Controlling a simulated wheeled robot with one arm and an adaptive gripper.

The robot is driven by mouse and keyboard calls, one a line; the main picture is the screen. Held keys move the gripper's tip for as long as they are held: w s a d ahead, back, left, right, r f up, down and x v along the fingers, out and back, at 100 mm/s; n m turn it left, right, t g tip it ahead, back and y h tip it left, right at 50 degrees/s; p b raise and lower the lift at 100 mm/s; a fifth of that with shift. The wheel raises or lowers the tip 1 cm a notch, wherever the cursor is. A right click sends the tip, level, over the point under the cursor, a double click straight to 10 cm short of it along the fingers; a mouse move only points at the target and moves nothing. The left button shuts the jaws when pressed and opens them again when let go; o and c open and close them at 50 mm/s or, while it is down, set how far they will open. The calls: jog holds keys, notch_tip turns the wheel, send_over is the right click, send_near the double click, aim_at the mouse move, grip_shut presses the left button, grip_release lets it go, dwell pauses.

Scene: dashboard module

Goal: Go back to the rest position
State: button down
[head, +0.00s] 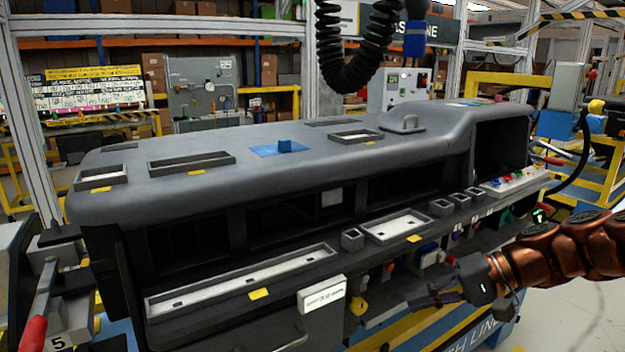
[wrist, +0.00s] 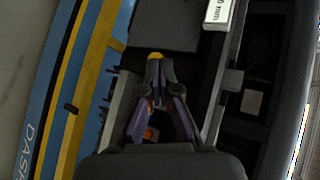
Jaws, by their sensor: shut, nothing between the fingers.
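My gripper (head: 418,301) is at the lower right in the head view, at the end of my copper-coloured arm. It is in front of the lower edge of the grey dashboard module (head: 270,140). In the wrist view my gripper (wrist: 157,72) has its fingertips together with nothing held between them. A small yellow piece (wrist: 155,56) shows just beyond the fingertips; I cannot tell whether they touch it.
A white label box (head: 321,294) sits on the module's front edge and also shows in the wrist view (wrist: 221,12). Shallow trays (head: 240,283) line the front ledge. A black coiled hose (head: 345,50) hangs above. Open floor (head: 575,310) lies at the right.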

jog(key=s+a+r+n+g+h+p, duration=0.25)
jog(key=s+a+h+p, duration=0.4)
jog(key=s, duration=0.65)
jog(key=s+d+r+h+p, duration=0.1)
jog(key=s+d+h+p, duration=0.1)
jog(key=s+p, duration=0.2)
jog(key=s+d+r+h+p, duration=0.1)
jog(key=s+d+h+p, duration=0.2)
jog(key=s, duration=0.6)
jog(key=shift+d+g+p, duration=0.3)
jog(key=shift+g+p, duration=0.15)
jog(key=shift+p, duration=0.55)
jog(key=shift+n+h, duration=0.25)
